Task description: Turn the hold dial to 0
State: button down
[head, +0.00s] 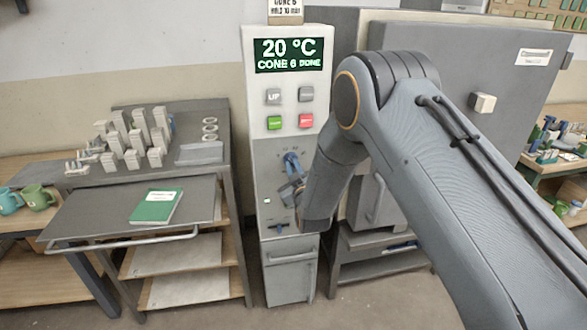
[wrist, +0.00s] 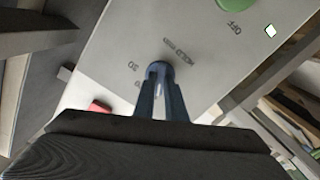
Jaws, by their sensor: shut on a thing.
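The hold dial (wrist: 159,68) is on the pale panel face, beside printed "HOLD min" lettering and a "30" mark in the wrist view. My gripper (wrist: 160,92) is shut on the dial, with its two blue-grey fingers reaching to it. In the head view my gripper (head: 293,180) is against the control column (head: 262,165), below its buttons. My wrist and fingers hide most of the dial there. I cannot read which mark the dial points to. The column's display (head: 289,54) reads 20 °C, CONE 6 DONE.
Grey, green and red buttons (head: 306,121) sit above the dial. A small lit square (wrist: 271,31) is near "OFF" lettering. A large grey kiln (head: 475,70) stands right. A cart with a green book (head: 156,207) stands left, close to the column.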

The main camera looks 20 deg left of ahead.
jog(key=n+b, duration=0.2)
jog(key=n, duration=0.2)
jog(key=shift+n+b, duration=0.7)
jog(key=shift+n, duration=1)
jog(key=c, duration=1.8)
grip_release()
jog(key=b+v, duration=0.2)
jog(key=v, duration=0.6)
